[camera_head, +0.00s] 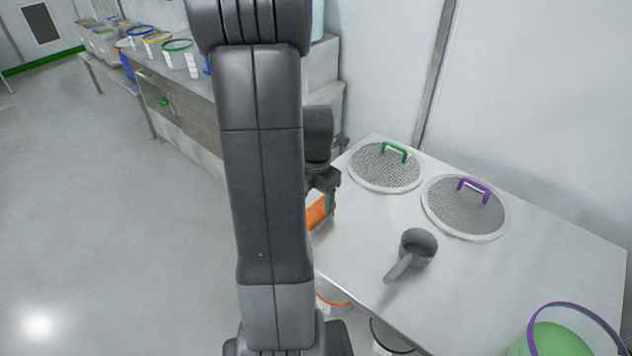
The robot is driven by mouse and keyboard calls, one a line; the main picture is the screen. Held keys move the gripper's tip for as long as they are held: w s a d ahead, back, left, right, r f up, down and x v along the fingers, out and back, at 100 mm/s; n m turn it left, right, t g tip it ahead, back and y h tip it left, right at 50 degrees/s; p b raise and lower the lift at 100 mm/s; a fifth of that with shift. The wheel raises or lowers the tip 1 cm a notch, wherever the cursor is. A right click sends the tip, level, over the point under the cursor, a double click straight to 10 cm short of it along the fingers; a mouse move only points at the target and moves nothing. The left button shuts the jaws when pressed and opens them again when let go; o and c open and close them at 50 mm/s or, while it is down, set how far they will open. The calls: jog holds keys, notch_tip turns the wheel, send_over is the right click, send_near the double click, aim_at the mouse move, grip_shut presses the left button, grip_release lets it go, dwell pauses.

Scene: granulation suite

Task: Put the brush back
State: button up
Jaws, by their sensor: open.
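My gripper (324,184) points down at the left edge of the metal table (350,280), partly hidden behind my own arm. It is open. Just below it is an orange object with a green part (318,213), mostly covered by my arm. It may be the brush, but I cannot tell. I cannot tell whether the fingers touch it or are around it. No other brush can be made out.
Round mesh sieves with a green handle (385,166) and a purple handle (466,207) lie on the table. A grey scoop (417,248) lies nearer. A purple-rimmed bucket (560,338) is at lower right. Open floor (120,230) is at left.

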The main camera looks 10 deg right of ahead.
aim_at(316, 209)
jog(key=shift+r, duration=2.8)
